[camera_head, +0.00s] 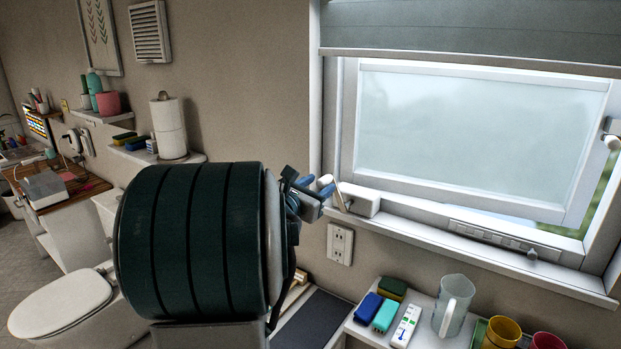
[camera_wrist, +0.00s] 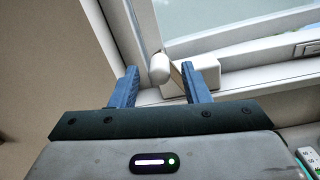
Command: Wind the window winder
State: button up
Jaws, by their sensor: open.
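The window winder is a white box (camera_head: 361,200) on the left end of the window sill, with a thin crank arm and a rounded white knob. In the wrist view, the knob (camera_wrist: 160,68) stands between my two blue fingertips, with the box (camera_wrist: 205,76) behind the right finger. My gripper (camera_head: 317,186) is open at the winder, its fingers on either side of the knob. I cannot tell whether either finger touches it. The window sash (camera_head: 480,135) has frosted glass and stands tilted open, with a gap at its lower right.
A socket (camera_head: 340,244) is on the wall below the winder. A shelf below the sill holds sponges (camera_head: 385,315), a clear jug (camera_head: 453,305) and cups (camera_head: 502,333). A grey blind (camera_head: 470,35) hangs above. My arm hides part of the wall and floor.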

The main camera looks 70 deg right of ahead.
jog(key=shift+s+d, duration=0.15)
jog(key=shift+d, duration=1)
grip_shut()
